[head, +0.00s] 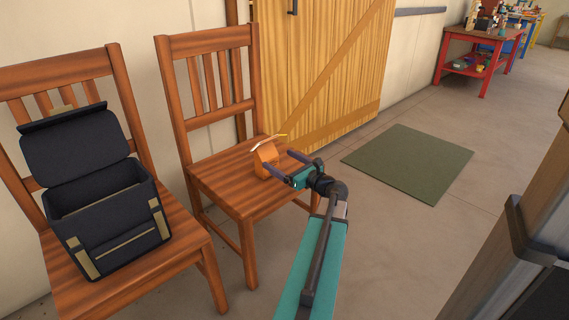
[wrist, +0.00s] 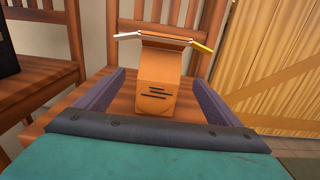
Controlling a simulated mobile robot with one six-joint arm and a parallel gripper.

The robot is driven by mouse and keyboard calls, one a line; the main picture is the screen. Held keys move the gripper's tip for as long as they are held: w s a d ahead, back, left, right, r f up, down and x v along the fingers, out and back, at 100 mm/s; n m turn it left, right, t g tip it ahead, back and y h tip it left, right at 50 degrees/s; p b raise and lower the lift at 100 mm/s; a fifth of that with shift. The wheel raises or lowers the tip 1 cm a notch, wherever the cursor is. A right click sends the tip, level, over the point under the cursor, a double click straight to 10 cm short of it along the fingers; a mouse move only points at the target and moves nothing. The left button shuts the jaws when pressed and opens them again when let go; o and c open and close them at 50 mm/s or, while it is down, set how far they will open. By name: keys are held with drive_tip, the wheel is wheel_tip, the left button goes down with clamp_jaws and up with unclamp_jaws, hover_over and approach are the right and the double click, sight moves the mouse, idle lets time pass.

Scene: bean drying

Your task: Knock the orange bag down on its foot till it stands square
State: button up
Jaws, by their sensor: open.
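The orange bag (head: 266,160) stands on the seat of the right-hand wooden chair (head: 228,178). It also shows in the wrist view (wrist: 157,92), with dark print on its front and a folded top with a white tab at left and a yellow tab at right. My gripper (head: 288,171) is open at the right side of the bag in the head view. In the wrist view its two purple-grey fingers (wrist: 158,88) lie to either side of the bag, with gaps between.
A dark open-lidded bag (head: 110,215) stands on the left-hand chair (head: 190,262). The chair backrest rises behind the orange bag. A wooden door (head: 325,70), a green mat (head: 410,160) and a red workbench (head: 480,50) lie beyond. A dark-edged grey unit stands at the right.

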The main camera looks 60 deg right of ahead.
sight(260, 148)
drive_tip(key=b+x, duration=0.4)
drive_tip(key=x, duration=0.7)
drive_tip(key=shift+w+d+f, duration=0.15)
drive_tip(key=shift+w+d, duration=0.15)
drive_tip(key=shift+w, duration=0.45)
drive_tip(key=c, duration=1.4)
drive_tip(key=shift+o, duration=0.2)
drive_tip(key=shift+r, duration=0.2)
drive_tip(key=shift+r+p, duration=1.05)
drive_tip(key=shift+r, duration=0.1)
